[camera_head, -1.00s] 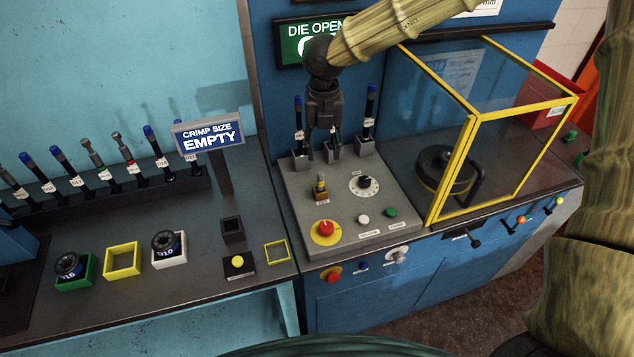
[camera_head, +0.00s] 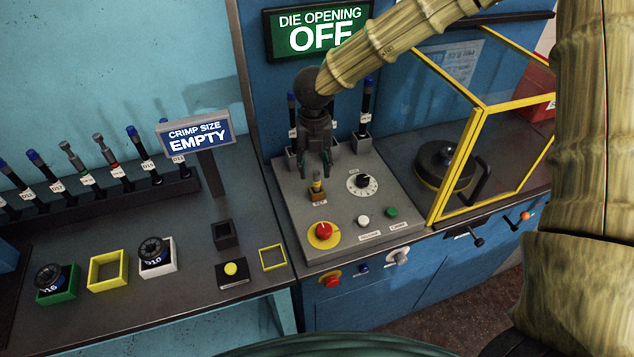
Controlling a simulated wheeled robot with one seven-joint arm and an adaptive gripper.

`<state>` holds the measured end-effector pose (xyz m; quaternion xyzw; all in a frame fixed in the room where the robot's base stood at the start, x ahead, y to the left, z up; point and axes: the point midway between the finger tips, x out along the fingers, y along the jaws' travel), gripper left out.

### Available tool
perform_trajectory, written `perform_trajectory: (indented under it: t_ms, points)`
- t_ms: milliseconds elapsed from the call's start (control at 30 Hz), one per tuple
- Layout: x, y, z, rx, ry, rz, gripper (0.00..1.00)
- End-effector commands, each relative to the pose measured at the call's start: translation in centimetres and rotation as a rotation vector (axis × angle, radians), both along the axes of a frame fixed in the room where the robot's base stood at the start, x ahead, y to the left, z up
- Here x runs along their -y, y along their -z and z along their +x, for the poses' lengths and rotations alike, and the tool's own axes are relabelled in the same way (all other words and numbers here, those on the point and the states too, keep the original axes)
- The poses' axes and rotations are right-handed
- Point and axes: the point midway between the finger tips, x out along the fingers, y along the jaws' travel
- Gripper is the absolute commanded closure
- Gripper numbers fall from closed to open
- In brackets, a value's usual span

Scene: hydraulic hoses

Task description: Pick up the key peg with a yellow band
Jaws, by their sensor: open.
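The key peg with a yellow band (camera_head: 317,188) stands upright in a brass-coloured socket on the sloped grey control panel (camera_head: 345,237), above a small label. My gripper (camera_head: 319,172) points down just above and around the top of the peg. Its dark fingers are apart, and the peg's top shows between or just below them. I cannot tell whether the fingers touch the peg.
The panel also has a red knob on a yellow disc (camera_head: 323,231), a black dial (camera_head: 362,182), and white and green buttons. Upright blue-capped pegs (camera_head: 364,118) stand behind my gripper. A yellow-framed guard (camera_head: 469,150) stands to the right. A crimp size sign (camera_head: 195,135) stands left.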

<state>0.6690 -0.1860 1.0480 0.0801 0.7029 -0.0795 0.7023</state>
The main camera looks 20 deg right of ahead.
Motion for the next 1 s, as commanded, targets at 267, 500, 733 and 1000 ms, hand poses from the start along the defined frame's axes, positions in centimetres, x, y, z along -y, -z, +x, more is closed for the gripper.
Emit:
perform_trajectory:
  t_ms: [267,500,733,1000]
  points:
    - [0.6,1.9,0.0,-0.002,0.001,-0.002,0.58]
    - [0.7,4.5,0.1,-0.001,0.001,-0.001,0.58]
    - [0.7,5.2,0.2,0.001,0.001,0.000,0.58]
    - [0.7,5.2,0.2,0.001,0.001,0.000,0.81]
